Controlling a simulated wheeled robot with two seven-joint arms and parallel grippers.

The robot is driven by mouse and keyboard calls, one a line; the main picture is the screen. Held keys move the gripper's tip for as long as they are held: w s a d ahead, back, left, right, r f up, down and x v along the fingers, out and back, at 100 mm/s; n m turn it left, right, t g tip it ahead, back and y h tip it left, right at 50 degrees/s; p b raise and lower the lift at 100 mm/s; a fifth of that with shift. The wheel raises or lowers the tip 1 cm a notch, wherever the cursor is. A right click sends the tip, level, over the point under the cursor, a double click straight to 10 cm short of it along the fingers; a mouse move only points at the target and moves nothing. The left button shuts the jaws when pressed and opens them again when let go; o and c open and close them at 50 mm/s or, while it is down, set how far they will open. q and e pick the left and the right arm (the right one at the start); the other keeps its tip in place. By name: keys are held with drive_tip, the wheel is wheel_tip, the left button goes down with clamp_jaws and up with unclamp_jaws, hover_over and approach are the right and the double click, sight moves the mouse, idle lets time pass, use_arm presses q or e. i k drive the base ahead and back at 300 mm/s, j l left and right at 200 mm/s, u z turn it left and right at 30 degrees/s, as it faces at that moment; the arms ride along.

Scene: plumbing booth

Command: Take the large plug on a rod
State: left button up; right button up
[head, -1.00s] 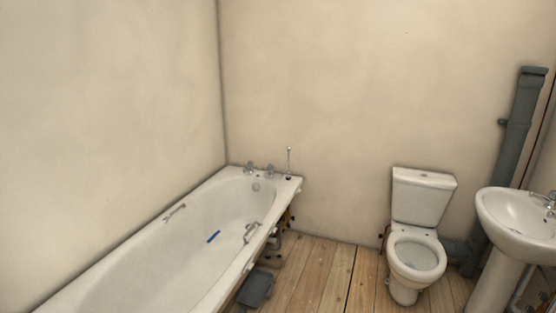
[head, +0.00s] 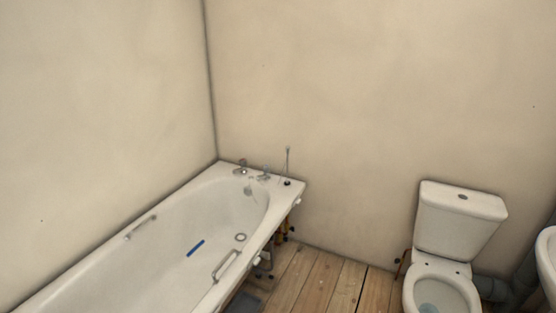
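A thin upright rod with a small dark base (head: 287,182) stands on the far right corner of the white bathtub rim, beside the taps; it looks like the plug on a rod. The bathtub (head: 90,279) runs from the lower left to the far corner. Neither of my grippers shows in the head view.
Taps (head: 241,168) sit on the tub's far rim. A blue strip (head: 195,248) lies inside the tub. A toilet (head: 459,222) stands at the right, and part of a basin (head: 547,259) shows at the right edge. Bare wooden floor (head: 318,283) lies between tub and toilet.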

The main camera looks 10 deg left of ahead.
sight(287, 182)
drive_tip(key=i+l+u, duration=0.15)
drive_tip(key=i+l, duration=0.2)
drive_tip(key=i, duration=0.2)
drive_tip(key=i+l+u, duration=0.2)
drive_tip(key=i+l, duration=0.25)
drive_tip(key=i+u, duration=0.15)
drive_tip(key=u, duration=0.95)
